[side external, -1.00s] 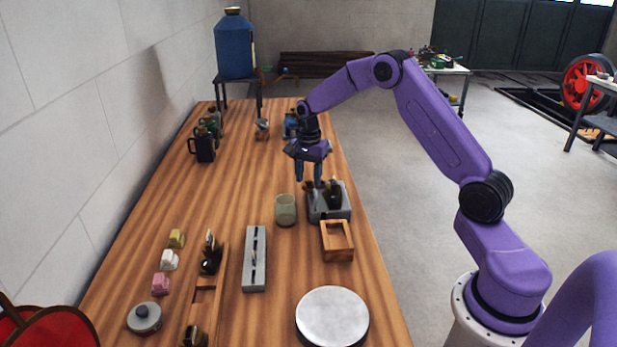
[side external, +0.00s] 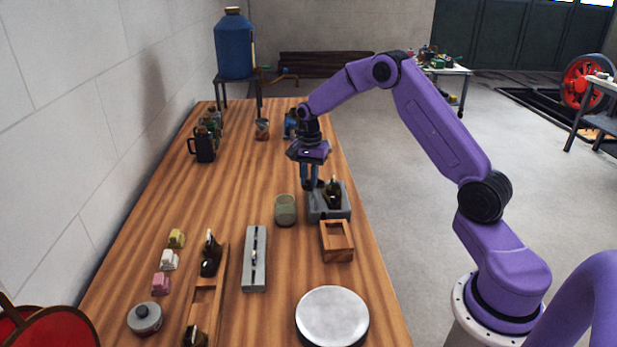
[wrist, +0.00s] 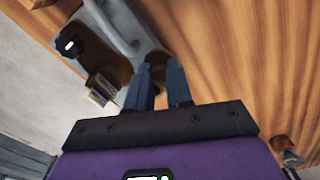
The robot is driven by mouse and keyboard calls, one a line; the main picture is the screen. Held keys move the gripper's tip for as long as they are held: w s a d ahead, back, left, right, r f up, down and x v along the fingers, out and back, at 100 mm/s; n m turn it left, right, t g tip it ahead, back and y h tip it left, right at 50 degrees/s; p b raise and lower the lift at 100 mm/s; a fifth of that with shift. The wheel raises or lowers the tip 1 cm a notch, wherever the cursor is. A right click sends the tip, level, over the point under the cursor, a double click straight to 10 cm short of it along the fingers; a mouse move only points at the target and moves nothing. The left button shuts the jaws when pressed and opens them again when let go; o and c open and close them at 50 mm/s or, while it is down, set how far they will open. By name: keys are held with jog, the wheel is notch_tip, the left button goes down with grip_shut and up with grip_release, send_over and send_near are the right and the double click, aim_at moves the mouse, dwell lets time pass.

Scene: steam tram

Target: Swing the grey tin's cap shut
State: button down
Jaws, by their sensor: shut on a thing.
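The grey tin (side external: 330,213) is a boxy grey body near the right edge of the wooden table, with a dark upright part (side external: 333,192) on its top. In the wrist view the grey tin (wrist: 124,15) shows at the upper left, with a curved grey bar and a black knob (wrist: 69,46). My gripper (side external: 308,185) points down at the tin's back left corner. In the wrist view my gripper (wrist: 160,67) has its fingers shut on a small dark brown piece at the tin, apparently its cap. The fingers partly hide this piece, and its angle is unclear.
A greenish glass (side external: 286,210) stands just left of the tin, and a wooden frame (side external: 337,241) lies in front. A slotted grey block (side external: 255,260) and a white round disc (side external: 332,317) are nearer. The table's middle left is clear.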

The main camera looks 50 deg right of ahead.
jog(key=n, duration=0.3)
jog(key=d+n, duration=0.1)
jog(key=n, duration=0.1)
jog(key=shift+s, duration=0.4)
jog(key=n, duration=0.2)
jog(key=d+n, duration=0.1)
jog(key=n, duration=0.1)
jog(key=shift+s+d, duration=0.1)
jog(key=shift+s, duration=0.05)
jog(key=n, duration=0.2)
jog(key=d+n, duration=0.1)
jog(key=n, duration=0.2)
jog(key=shift+d, duration=0.1)
jog(key=n, duration=0.3)
jog(key=d+n, duration=0.1)
jog(key=shift+w+n, duration=0.4)
dwell(0.4)
jog(key=c, duration=1)
grip_release()
notch_tip(320, 180, up, 18)
jog(key=shift+f, duration=0.25)
